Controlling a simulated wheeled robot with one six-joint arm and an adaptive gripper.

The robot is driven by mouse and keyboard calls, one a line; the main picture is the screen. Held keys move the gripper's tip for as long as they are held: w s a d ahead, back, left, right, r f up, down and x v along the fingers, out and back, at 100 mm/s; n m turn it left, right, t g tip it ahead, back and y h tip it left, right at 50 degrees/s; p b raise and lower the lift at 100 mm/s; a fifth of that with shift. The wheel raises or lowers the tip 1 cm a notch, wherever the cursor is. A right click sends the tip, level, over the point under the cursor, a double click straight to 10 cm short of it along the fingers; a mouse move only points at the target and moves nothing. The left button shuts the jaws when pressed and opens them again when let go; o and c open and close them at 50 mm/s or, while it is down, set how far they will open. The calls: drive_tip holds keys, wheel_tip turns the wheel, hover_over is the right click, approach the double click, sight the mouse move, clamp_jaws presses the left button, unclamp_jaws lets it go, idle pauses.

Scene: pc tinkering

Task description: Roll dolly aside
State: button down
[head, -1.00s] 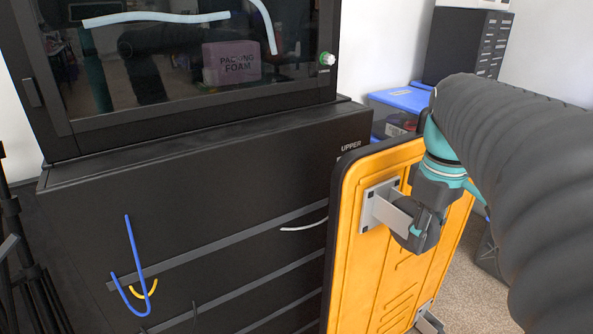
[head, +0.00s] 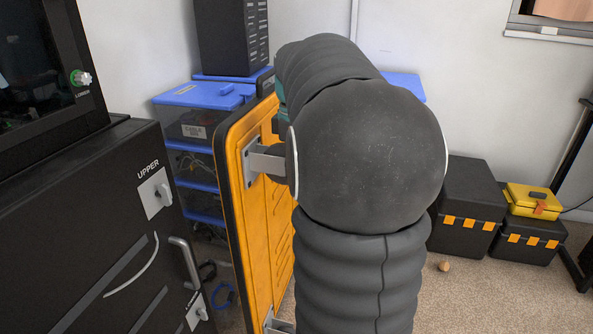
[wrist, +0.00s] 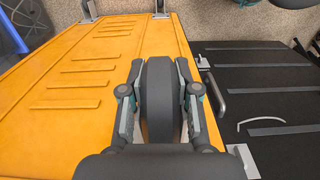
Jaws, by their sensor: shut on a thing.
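The dolly (head: 240,190) is an orange panel with a dark rim, standing on edge beside the black cabinet in the head view. A grey caster bracket (head: 262,162) sticks out from its upper part. In the wrist view the orange face (wrist: 70,75) fills the left and middle. My gripper (wrist: 159,70) has its two fingers closed on either side of a dark caster wheel (wrist: 159,100). In the head view my arm hides the gripper and the wheel.
The black cabinet (head: 70,225) with an UPPER label and a handle (head: 186,262) stands left of the dolly. Blue-lidded bins (head: 205,95) stand behind it. Black cases (head: 467,205) and a yellow toolbox (head: 533,201) stand at the right. Carpet (head: 500,300) is open at the lower right.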

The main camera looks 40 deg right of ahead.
drive_tip(key=shift+w, duration=0.1)
drive_tip(key=c, duration=0.8)
unclamp_jaws()
drive_tip(key=shift+c, duration=0.2)
wheel_tip(320, 180, up, 12)
drive_tip(key=shift+r, duration=0.1)
